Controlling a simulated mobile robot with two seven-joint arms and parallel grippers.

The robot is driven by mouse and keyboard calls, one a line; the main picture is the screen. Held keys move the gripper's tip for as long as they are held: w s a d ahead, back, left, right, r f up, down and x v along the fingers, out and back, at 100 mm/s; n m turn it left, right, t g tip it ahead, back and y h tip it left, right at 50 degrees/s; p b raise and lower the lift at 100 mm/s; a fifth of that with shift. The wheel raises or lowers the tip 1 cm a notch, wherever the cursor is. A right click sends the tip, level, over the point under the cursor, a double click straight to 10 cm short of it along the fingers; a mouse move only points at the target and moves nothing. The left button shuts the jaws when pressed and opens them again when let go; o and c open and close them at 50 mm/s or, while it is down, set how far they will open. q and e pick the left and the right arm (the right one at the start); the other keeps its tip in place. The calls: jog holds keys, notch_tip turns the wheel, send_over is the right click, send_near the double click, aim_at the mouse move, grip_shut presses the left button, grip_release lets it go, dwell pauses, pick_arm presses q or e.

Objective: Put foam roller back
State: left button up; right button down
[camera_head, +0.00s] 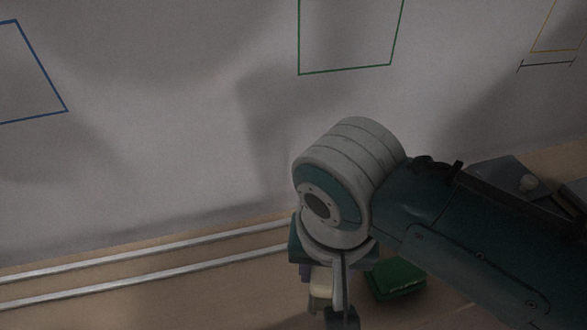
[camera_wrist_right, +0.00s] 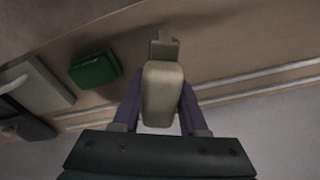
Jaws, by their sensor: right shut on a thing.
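The foam roller (camera_wrist_right: 163,92) is a pale beige, rounded block with a darker beige piece at its far end. In the right wrist view it sits between the two purple fingers of my right gripper (camera_wrist_right: 160,108), which is shut on it. In the head view my right gripper (camera_head: 327,298) hangs below my pale wrist joint, and a cream part of the roller (camera_head: 321,281) shows there. The rest of the roller is hidden by my gripper and arm. My left gripper is in neither view.
A green box (camera_head: 397,278) lies on the tan surface close to my right gripper; it also shows in the wrist view (camera_wrist_right: 95,70). A grey case (camera_head: 502,174) with a knob stands at right. Two pale rails (camera_head: 130,262) run along the left. The grey wall (camera_head: 190,130) bears coloured outlines.

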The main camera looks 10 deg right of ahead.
notch_tip(320, 180, down, 6)
jog(key=b, duration=0.3)
jog(key=shift+f, duration=0.4)
jog(key=shift+c, duration=2.2)
grip_release()
jog(key=shift+f, duration=0.1)
